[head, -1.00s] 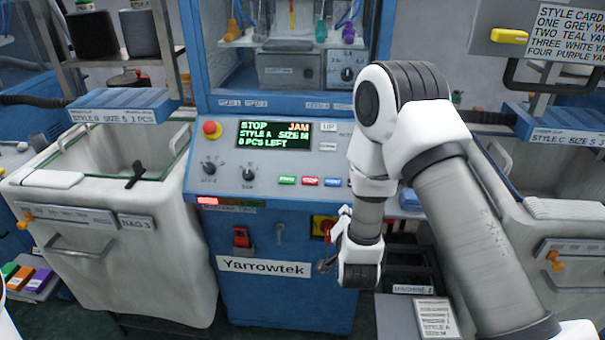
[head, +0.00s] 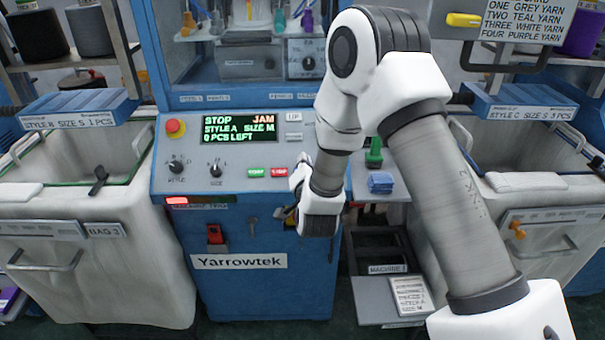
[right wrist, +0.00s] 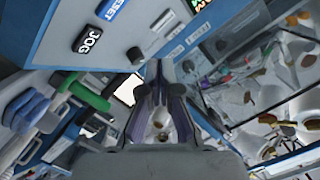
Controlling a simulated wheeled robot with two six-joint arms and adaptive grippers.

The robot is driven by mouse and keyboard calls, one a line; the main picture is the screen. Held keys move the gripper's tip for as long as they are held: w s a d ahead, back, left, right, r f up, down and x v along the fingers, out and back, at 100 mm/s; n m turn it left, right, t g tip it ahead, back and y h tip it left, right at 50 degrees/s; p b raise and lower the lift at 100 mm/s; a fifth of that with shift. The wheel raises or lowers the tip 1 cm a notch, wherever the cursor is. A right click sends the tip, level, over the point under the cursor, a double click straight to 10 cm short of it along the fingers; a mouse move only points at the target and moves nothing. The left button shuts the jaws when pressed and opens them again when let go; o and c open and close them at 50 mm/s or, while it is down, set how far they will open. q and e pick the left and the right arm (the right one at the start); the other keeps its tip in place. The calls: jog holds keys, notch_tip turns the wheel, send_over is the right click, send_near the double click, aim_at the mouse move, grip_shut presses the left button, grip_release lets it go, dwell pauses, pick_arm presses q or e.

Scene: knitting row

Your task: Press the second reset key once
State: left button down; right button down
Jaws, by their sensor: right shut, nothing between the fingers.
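The machine's control panel (head: 210,190) carries a green START key (head: 256,172) and a red STOP key (head: 279,172). My right arm hides the keys further right in the head view. The right wrist view shows a blue RESET key (right wrist: 112,8) at the top edge, with a black JOG key (right wrist: 87,39) below it. My right gripper (head: 297,185) is in front of the panel's right part. Its fingers (right wrist: 158,80) are shut and empty, apart from the RESET key in the wrist picture. My left gripper is out of view.
The panel screen (head: 237,129) reads STOP, JAM, STYLE A, SIZE M. A red emergency knob (head: 175,127) is at the panel's left. A fabric bin (head: 95,260) stands left, another bin (head: 490,235) right. A green object (head: 374,152) stands on the side shelf.

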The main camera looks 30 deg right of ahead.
jog(key=w+f, duration=0.1)
jog(key=w+d+f+b, duration=0.1)
jog(key=f, duration=0.1)
jog(key=w+f+b, duration=0.1)
jog(key=shift+d+f, duration=0.3)
jog(key=shift+w+d+f+b, duration=0.2)
jog(key=shift+w+f+b, duration=0.15)
jog(key=shift+b, duration=0.15)
dwell(0.7)
jog(key=shift+w+d+f+b, duration=0.15)
jog(key=shift+w+f+b, duration=0.05)
jog(key=shift+f+b, duration=0.15)
jog(key=shift+w+d+f+b, duration=0.1)
jog(key=shift+w+f+b, duration=0.05)
jog(key=shift+f+b, duration=0.15)
dwell(0.6)
jog(key=shift+r, duration=0.1)
jog(key=shift+s+a+r+p, duration=0.25)
jog(key=shift+s+r+p, duration=0.15)
jog(key=shift+r, duration=0.2)
